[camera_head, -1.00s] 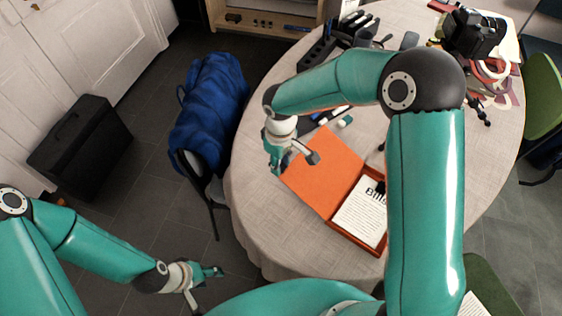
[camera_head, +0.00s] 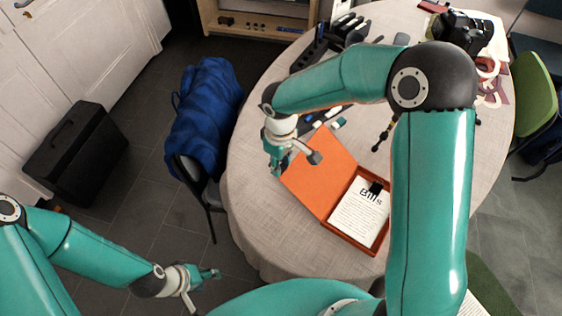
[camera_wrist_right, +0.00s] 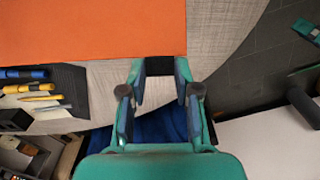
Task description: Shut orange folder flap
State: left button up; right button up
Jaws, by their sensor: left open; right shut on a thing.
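The orange folder lies open on the round table. Its orange flap (camera_head: 322,170) is spread out to the left. Its tray (camera_head: 352,238), to the right, holds a white printed sheet (camera_head: 360,212) with a black clip at its top. My right gripper (camera_head: 294,164) is at the flap's outer left edge. In the right wrist view the flap (camera_wrist_right: 90,28) lies just beyond the fingertips (camera_wrist_right: 160,70). The fingers are shut on a dark tab (camera_wrist_right: 160,66) at the flap's edge. My left gripper (camera_head: 204,288) is open and empty, low at the left, off the table.
Pens and a black organizer (camera_head: 312,50) stand behind the folder. A camera-like black object (camera_head: 460,30) is at the back right. A blue jacket on a chair (camera_head: 205,115) stands left of the table (camera_head: 255,210). A black case (camera_head: 75,150) is on the floor.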

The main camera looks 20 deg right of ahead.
jog(key=shift+r, duration=0.1)
jog(key=shift+s+d+r+p, duration=0.25)
jog(key=shift+s+r+p, duration=0.1)
jog(key=shift+r, duration=0.2)
jog(key=shift+s+d+r+p, duration=0.25)
jog(key=shift+s+r, duration=0.1)
jog(key=shift+r, duration=0.15)
jog(key=shift+s+d+r, duration=0.1)
jog(key=shift+r, duration=0.1)
jog(key=shift+s+d+r+p, duration=0.4)
jog(key=shift+s+d+r, duration=0.1)
jog(key=shift+s+r, duration=0.3)
jog(key=shift+s+d+r, duration=0.1)
jog(key=shift+s+d+r, duration=0.2)
jog(key=shift+s+r, duration=0.05)
jog(key=shift+s+d+r+p, duration=0.3)
jog(key=shift+s+d+r, duration=0.15)
jog(key=shift+s, duration=0.2)
